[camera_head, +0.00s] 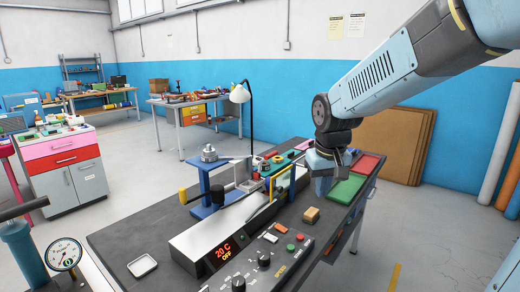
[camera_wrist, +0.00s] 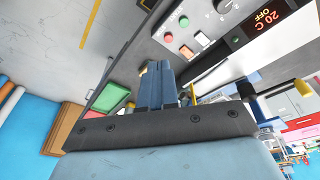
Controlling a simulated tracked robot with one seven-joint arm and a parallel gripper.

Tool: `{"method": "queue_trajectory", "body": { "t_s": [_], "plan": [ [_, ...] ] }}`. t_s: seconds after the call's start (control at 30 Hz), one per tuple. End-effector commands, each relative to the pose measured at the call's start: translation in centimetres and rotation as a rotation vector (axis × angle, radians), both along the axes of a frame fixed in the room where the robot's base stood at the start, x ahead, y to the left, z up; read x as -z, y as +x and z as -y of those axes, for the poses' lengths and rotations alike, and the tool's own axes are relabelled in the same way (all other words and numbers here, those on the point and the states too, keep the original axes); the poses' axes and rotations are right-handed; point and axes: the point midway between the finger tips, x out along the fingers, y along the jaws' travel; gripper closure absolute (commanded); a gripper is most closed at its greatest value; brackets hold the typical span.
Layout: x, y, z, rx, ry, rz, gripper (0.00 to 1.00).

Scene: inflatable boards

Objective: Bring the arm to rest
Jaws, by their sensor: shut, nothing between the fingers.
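My arm comes in from the upper right in the head view and bends down at its wrist. My gripper (camera_head: 322,184) hangs over the right part of the dark workbench (camera_head: 125,242), beside the green tray. In the wrist view, my gripper (camera_wrist: 157,72) has its two blue fingers together, with nothing between them. Whether the fingertips touch the bench is hard to tell.
A heater with a red "20 C OFF" display (camera_head: 225,250) and a control panel (camera_head: 270,258) fill the bench front. A small tan block (camera_head: 311,215), a green tray (camera_head: 347,189) and a red tray (camera_head: 367,164) lie near my gripper. A desk lamp (camera_head: 241,95) stands behind.

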Motion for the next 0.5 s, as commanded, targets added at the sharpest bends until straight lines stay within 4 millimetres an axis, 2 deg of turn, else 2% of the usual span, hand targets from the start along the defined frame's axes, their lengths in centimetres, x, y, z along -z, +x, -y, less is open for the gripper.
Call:
{"method": "queue_trajectory", "body": {
  "t_s": [0.2, 0.5],
  "plan": [
    [-3.0, -4.3, 2.8, 0.057, 0.015, 0.078, 1.0],
    [-5.4, -10.5, 5.9, 0.13, 0.045, 0.175, 1.0]
  ]
}}
